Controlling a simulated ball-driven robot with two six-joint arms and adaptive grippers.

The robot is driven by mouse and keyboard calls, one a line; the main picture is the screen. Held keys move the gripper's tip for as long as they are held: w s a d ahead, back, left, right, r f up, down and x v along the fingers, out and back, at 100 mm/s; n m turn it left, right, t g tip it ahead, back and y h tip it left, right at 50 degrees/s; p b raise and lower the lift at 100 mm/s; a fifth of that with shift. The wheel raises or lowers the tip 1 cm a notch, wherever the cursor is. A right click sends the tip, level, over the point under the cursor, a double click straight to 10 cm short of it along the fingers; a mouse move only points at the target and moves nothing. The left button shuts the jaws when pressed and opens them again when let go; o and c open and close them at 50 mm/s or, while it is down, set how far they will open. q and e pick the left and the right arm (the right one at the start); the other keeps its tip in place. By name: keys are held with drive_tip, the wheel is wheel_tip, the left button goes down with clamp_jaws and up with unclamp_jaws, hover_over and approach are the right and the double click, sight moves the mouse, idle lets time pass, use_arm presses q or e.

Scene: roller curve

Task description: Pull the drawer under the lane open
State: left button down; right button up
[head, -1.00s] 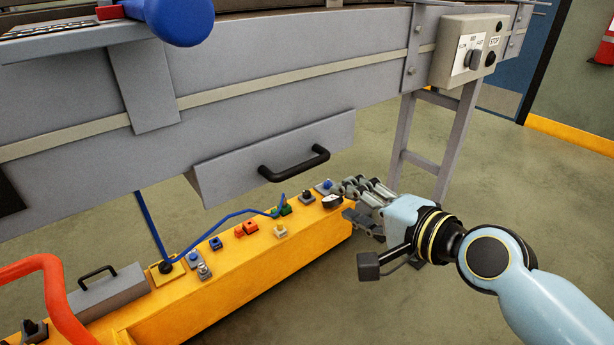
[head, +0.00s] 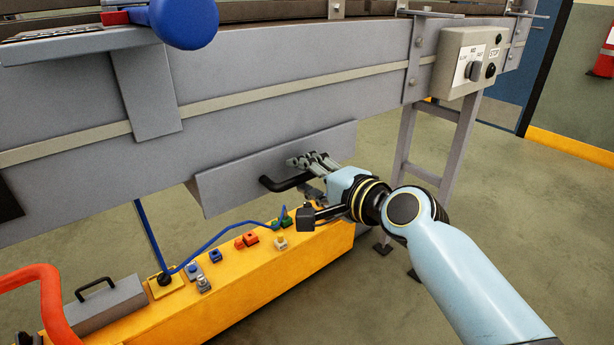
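The grey drawer front (head: 225,185) hangs under the grey lane (head: 250,75), in the middle of the head view. Its black bar handle (head: 278,185) shows at the left end; the rest is hidden behind my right gripper. My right gripper (head: 304,177) is at the handle, with fingers apart, some above the bar and one below it. I cannot tell whether the fingers touch the bar. The drawer front sits close under the lane, with no opening visible behind it. My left gripper is not in view.
A yellow bench (head: 235,290) with small coloured parts and a blue cable stands below the drawer. A grey box (head: 108,303) with a black handle is at its left. A lane leg (head: 455,150) and a control box (head: 465,62) are at right. Floor at right is clear.

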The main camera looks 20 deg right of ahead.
clamp_jaws()
